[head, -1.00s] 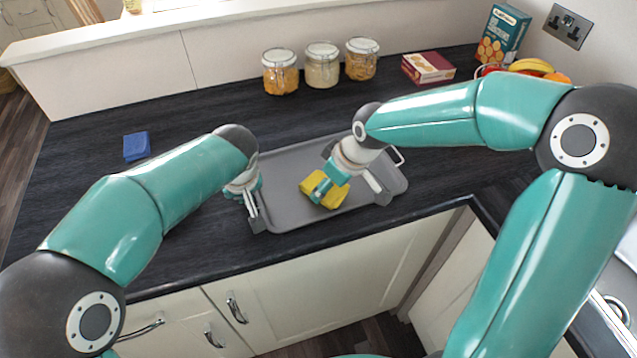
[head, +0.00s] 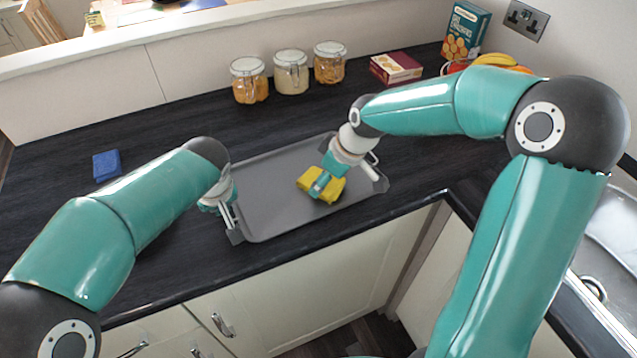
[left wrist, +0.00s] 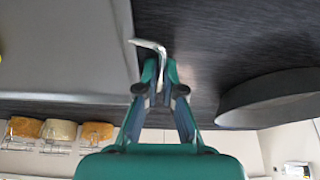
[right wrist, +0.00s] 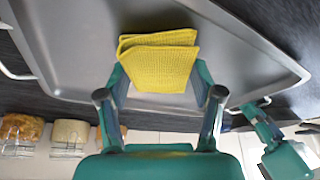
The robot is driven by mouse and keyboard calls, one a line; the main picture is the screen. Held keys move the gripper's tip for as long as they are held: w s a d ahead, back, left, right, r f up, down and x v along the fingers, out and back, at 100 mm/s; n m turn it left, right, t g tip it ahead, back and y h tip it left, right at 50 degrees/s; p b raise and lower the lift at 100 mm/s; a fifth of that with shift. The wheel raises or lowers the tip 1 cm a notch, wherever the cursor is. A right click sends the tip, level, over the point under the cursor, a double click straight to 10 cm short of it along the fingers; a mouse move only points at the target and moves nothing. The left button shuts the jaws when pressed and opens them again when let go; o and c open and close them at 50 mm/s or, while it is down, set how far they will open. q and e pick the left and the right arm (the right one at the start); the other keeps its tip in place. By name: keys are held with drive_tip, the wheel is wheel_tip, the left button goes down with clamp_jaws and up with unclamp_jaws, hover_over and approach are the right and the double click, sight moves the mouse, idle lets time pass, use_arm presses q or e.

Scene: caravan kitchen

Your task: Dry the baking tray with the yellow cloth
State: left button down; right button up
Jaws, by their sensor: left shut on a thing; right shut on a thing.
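The grey baking tray (head: 270,200) lies flat on the dark worktop, and also shows in the left wrist view (left wrist: 60,50) and right wrist view (right wrist: 80,30). My left gripper (head: 228,212) is at its left end, shut on the tray's metal handle (left wrist: 150,45). The folded yellow cloth (head: 330,190) is on the tray's right half. My right gripper (head: 322,183) is shut on it from above; the right wrist view shows the cloth (right wrist: 158,60) between the fingers. The gripper hides part of the cloth. I cannot tell whether the tray is wet.
A blue sponge or cloth (head: 106,165) lies left of the tray. Several glass jars (head: 291,72), a red box (head: 396,68) and a teal cracker box (head: 466,30) stand at the back. A sink (head: 612,235) is at the right. The worktop's front edge runs close to the tray.

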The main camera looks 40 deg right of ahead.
sight(301, 176)
drive_tip(key=shift+w+d+r, duration=0.1)
drive_tip(key=shift+w+d, duration=0.05)
drive_tip(key=shift+d, duration=0.5)
drive_tip(key=shift+w+d, duration=0.1)
drive_tip(key=shift+d, duration=0.55)
drive_tip(key=shift+w+a, duration=0.6)
drive_tip(key=shift+a, duration=0.35)
drive_tip(key=shift+w+a, duration=0.65)
drive_tip(key=shift+a, duration=0.25)
drive_tip(key=shift+w+a, duration=0.6)
drive_tip(key=shift+a, duration=0.35)
drive_tip(key=shift+r, duration=3.05)
use_arm(q)
drive_tip(key=c, duration=1.2)
unclamp_jaws()
drive_tip(key=shift+c, duration=0.2)
use_arm(e)
wheel_tip(301, 176, up, 6)
use_arm(q)
drive_tip(key=shift+r, duration=0.1)
